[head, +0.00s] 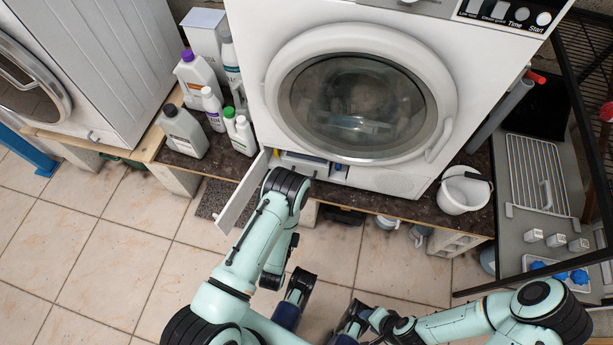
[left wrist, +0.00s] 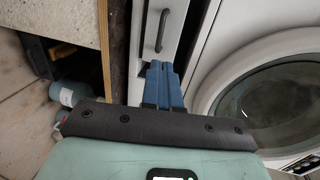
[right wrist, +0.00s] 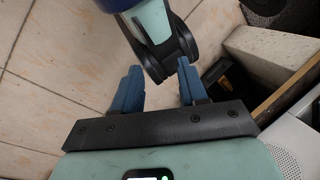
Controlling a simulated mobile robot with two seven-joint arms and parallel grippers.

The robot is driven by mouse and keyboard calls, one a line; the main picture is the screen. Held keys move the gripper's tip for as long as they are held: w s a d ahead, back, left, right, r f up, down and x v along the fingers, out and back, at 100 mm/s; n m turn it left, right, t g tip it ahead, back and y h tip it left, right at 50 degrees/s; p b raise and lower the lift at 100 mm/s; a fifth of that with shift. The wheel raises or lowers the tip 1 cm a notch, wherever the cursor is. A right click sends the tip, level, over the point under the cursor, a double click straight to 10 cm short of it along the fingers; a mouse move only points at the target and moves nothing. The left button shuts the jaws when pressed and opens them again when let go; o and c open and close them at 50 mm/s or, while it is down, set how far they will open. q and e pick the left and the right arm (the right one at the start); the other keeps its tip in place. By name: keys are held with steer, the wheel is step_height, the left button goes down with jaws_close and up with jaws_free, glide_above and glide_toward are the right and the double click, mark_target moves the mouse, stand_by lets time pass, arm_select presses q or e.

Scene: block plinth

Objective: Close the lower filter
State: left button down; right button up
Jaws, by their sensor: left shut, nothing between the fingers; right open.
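The lower filter's white flap (head: 243,193) stands swung open at the machine's lower left, with its opening (head: 300,165) partly showing behind my left arm. In the left wrist view, a white panel with a dark bar handle (left wrist: 162,31), apparently this flap, lies just ahead of my left gripper (left wrist: 160,65). That gripper is shut and empty, its tips overlapping the panel in view; I cannot tell whether they touch it. In the head view its fingers are hidden. My right gripper (right wrist: 159,67) is open and empty above the tiled floor, close to an arm link of mine.
The white machine (head: 400,175) has its round door (head: 358,105) shut. Several bottles (head: 197,75) stand left of it on the plinth. A white bucket (head: 464,190) stands at the right. A metal rack (head: 540,170) is farther right. The tiled floor (head: 120,240) at left is clear.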

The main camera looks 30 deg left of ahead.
arm_select(q)
steer(key=b+x, duration=0.2)
steer(key=x, duration=1.1)
steer(key=shift+b, duration=0.3)
arm_select(e)
steer(key=shift+t+h, duration=0.4)
steer(key=shift+t, duration=0.3)
steer(key=w+f, duration=0.1)
steer(key=w+d+f, duration=0.2)
steer(key=w, duration=0.1)
steer(key=shift+f, duration=0.1)
